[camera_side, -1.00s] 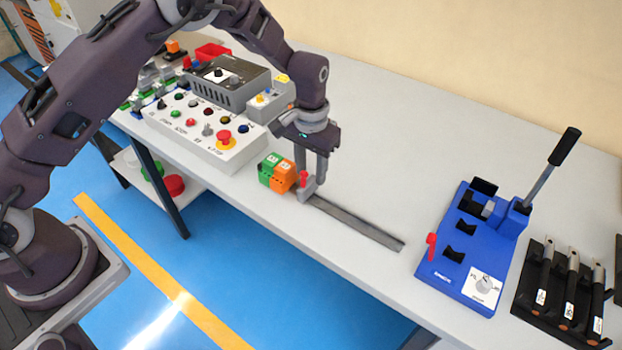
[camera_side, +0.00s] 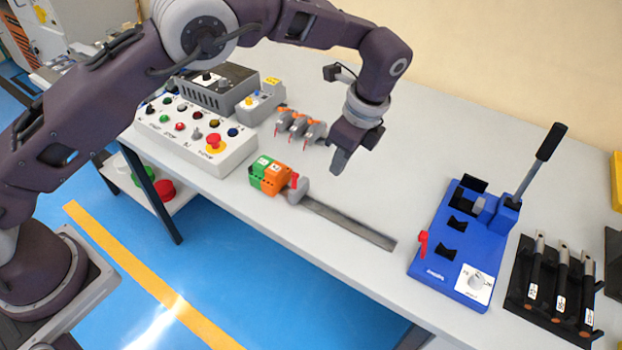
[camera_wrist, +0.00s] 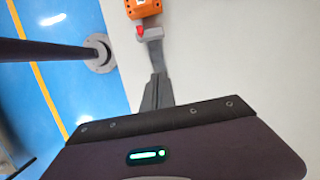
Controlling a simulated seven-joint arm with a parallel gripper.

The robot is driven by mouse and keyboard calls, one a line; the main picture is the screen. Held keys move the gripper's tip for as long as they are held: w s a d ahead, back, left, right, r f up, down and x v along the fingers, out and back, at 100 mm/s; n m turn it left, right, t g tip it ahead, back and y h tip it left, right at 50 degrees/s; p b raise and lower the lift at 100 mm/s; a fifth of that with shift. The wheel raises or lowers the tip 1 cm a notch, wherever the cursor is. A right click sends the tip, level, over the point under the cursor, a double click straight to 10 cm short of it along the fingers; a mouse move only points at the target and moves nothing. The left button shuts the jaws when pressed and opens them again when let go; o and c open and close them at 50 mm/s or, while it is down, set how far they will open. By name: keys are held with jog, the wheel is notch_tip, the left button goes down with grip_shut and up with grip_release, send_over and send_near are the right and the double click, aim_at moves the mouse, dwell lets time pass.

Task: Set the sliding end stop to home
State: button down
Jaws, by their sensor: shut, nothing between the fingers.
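The sliding end stop is a small grey block (camera_side: 299,193) with a red lever (camera_side: 294,180). It sits at the left end of a flat grey rail (camera_side: 345,223), close beside the orange block (camera_side: 270,181). In the wrist view the end stop (camera_wrist: 150,33) shows near the top, below the orange block (camera_wrist: 142,8), with the rail (camera_wrist: 157,90) running down from it. My gripper (camera_side: 338,168) is shut and empty, raised above the table to the right of and behind the end stop, apart from it.
A blue bender (camera_side: 455,245) with a tall black-handled lever stands right, with a black tool rack (camera_side: 550,290) beside it. A button panel (camera_side: 195,135) stands left. Several grey-orange clamps (camera_side: 300,127) lie behind my gripper. The table between rail and wall is mostly clear.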

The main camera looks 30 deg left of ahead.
aim_at(299, 191)
jog(key=x, duration=1)
jog(key=shift+a, duration=0.2)
jog(key=shift+a+r, duration=0.1)
jog(key=shift+a, duration=1.7)
jog(key=shift+a, duration=0.1)
